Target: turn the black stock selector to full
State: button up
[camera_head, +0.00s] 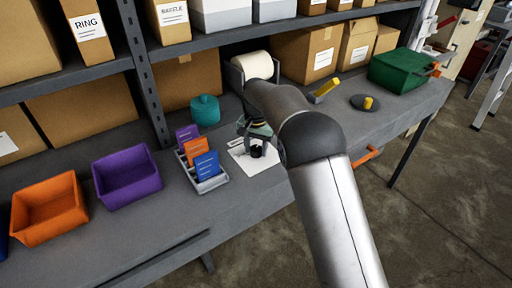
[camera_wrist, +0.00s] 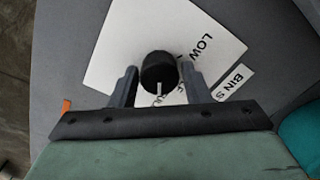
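The black stock selector (camera_head: 257,152) is a round knob on a white card (camera_head: 243,163) on the grey bench. In the wrist view the knob (camera_wrist: 158,70) has a white pointer line on its side facing my gripper's palm. The word LOW on the card (camera_wrist: 115,65) shows up and right of the knob; other lettering beside the right finger is partly hidden. My gripper (camera_wrist: 159,78) is open, with one finger on each side of the knob and a small gap on both sides. In the head view my arm partly hides the gripper.
A rack of coloured cards (camera_head: 208,182) stands just left of the card. Purple (camera_head: 125,180) and orange (camera_head: 48,208) bins sit farther left. A teal pot (camera_head: 204,109) and a paper roll (camera_head: 254,66) are behind. A yellow-knobbed dial (camera_head: 366,103) and green bin (camera_head: 397,70) lie right.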

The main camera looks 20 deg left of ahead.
aim_at(257, 148)
jog(key=shift+o, duration=0.9)
notch_tip(257, 148, up, 17)
jog(key=shift+r, duration=0.2)
jog(key=shift+d, duration=0.15)
